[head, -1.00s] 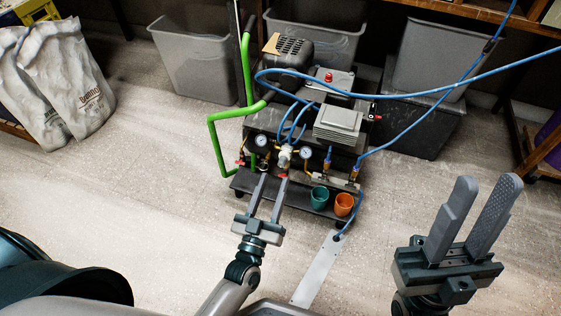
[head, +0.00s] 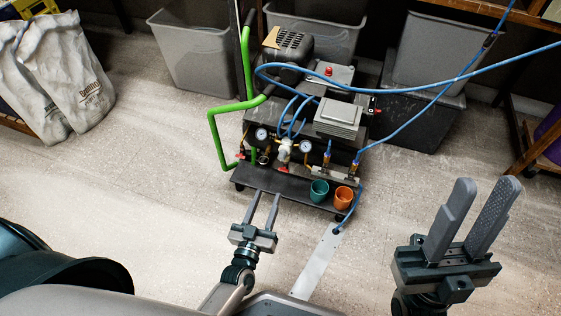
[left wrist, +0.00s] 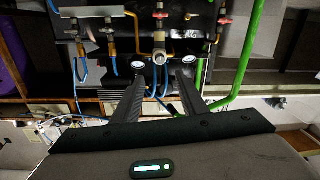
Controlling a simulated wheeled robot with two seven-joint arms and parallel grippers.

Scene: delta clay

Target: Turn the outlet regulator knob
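The compressor (head: 262,118) stands on the floor, with two round gauges, left (head: 261,134) and right (head: 306,146), on its front. Between them is a pale regulator with its knob (head: 284,152), and a red handle (head: 282,169) lies just below. In the left wrist view the round knob end (left wrist: 159,58) shows between the fingers, near the gauges. My left gripper (head: 265,195) is open and empty, in front of the compressor and apart from the knob. My right gripper (head: 482,182) is open and empty, off to the right.
A green cup (head: 319,192) and an orange cup (head: 344,199) stand at the front right of the compressor's base. A green pipe (head: 213,130) runs on its left. Blue hoses (head: 440,77) cross above. Grey bins (head: 195,60) stand behind. Open floor lies left.

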